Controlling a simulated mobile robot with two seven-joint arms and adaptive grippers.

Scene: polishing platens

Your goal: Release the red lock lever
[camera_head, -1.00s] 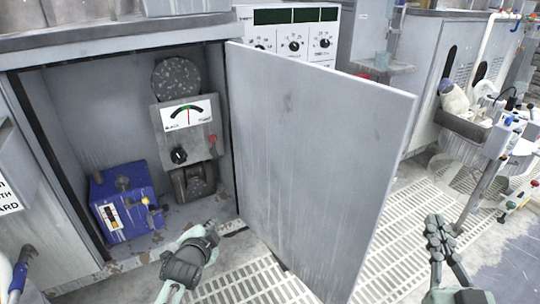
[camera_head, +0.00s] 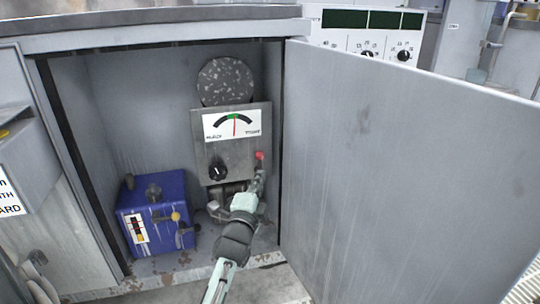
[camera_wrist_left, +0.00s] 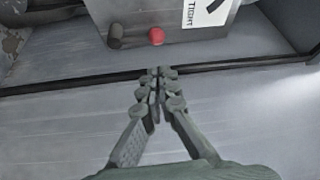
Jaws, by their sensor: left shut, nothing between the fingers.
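The red lock lever's tip (camera_head: 260,155) shows at the right edge of the grey gauge box (camera_head: 201,150) inside the open cabinet. In the left wrist view the red tip (camera_wrist_left: 156,36) lies just beyond my fingertips, with a dark rounded part to its left. My left gripper (camera_head: 260,174) is shut and empty, just below the red tip. In the wrist view its fingers (camera_wrist_left: 161,72) meet in a point, and a small gap shows before the red tip. The gripper hides part of the area below the lever. My right gripper is not in view.
A blue box (camera_head: 157,212) with small knobs stands on the cabinet floor to the left. The open cabinet door (camera_head: 395,170) fills the right side. A dial gauge (camera_head: 232,124) and black knob (camera_head: 217,169) are on the box. A speckled disc (camera_head: 226,82) is above it.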

